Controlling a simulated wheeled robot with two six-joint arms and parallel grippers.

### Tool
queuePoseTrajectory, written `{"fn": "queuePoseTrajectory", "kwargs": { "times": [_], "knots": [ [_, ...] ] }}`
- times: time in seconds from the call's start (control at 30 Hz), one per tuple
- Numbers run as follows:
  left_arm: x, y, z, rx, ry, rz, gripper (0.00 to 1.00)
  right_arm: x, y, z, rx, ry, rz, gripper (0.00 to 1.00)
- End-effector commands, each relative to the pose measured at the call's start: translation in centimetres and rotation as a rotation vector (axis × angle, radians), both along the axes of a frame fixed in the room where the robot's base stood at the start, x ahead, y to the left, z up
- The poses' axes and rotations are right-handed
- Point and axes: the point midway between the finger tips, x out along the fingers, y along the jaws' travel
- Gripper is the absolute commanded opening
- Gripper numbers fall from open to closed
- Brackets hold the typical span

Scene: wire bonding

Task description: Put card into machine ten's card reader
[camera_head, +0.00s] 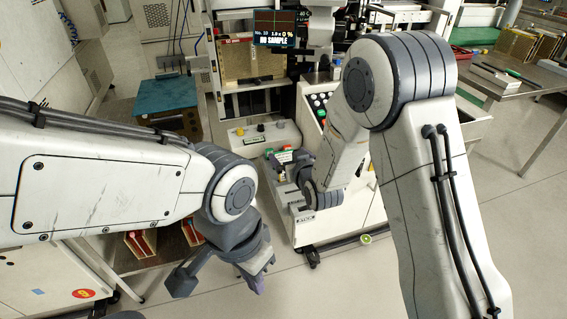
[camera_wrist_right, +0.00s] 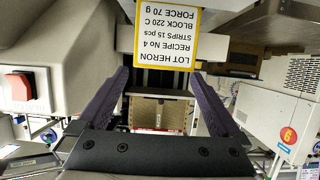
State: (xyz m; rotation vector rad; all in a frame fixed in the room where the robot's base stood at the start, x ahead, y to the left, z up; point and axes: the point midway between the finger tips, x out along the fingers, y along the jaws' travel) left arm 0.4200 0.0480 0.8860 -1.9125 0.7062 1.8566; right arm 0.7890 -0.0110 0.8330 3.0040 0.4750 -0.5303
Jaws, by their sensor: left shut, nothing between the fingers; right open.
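A card (camera_wrist_right: 180,40) with a yellow border and printed text, upside down in the picture, shows in the right wrist view. The text reads lot Heron, recipe No 4. My right gripper (camera_wrist_right: 160,74) is open, its purple fingers spread below the card's left and right edges; I cannot tell whether they touch it. In the head view the right gripper's fingers are largely hidden beside the machine's front. The machine (camera_head: 340,215) has a screen (camera_head: 274,27) reading No. 10 and NO SAMPLE. I cannot make out its card reader. My left gripper (camera_head: 257,283) is shut and empty at the lower middle.
In the head view, a side table (camera_head: 520,85) is at upper right, and floor (camera_head: 345,285) shows below the machine.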

Motion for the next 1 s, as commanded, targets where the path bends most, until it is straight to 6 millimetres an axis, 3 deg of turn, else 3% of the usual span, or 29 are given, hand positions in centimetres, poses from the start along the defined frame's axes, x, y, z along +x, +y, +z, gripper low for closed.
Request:
{"fn": "queuePoseTrajectory", "kwargs": {
  "times": [0.33,0.63,0.67,0.83,1.0],
  "knots": [
    [0.0,0.0,0.2,0.0,0.0,0.0,0.0,3.9,1.4,-2.0,0.0,0.001,0.0,1.0],
    [0.0,0.0,0.2,0.0,0.0,0.0,0.0,4.4,1.6,-2.2,0.0,0.0,0.0,1.0],
    [0.0,0.0,0.2,0.0,0.0,0.0,0.0,4.4,1.6,-2.2,0.0,0.0,0.0,0.92],
    [0.0,0.0,0.2,0.0,0.0,0.0,0.0,4.4,1.6,-2.1,0.0,0.0,0.0,0.27],
    [0.0,0.0,0.2,0.0,0.0,0.0,0.0,4.4,1.6,-2.1,0.0,0.0,0.0,0.24]
  ]
}}
